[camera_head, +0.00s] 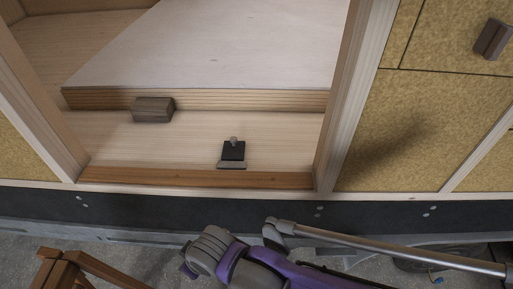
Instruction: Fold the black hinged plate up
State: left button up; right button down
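The small black hinged plate (233,152) is on the light wooden floor just inside the doorway. It appears to lie flat, with a grey strip (232,166) along its near edge. A small rounded grey knob (234,140) shows at its far edge. The hinge itself is too small to make out. Neither of my grippers is in view, and nothing touches the plate.
Door posts flank the opening, and a wooden sill (200,179) runs in front. A purple and grey vacuum-like device (250,265) and a wooden stool (65,268) stand outside below.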

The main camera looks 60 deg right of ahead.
aim_at(233, 150)
jog(key=z, duration=1.95)
jog(key=i+l+z, duration=0.45)
jog(key=l+z, duration=0.15)
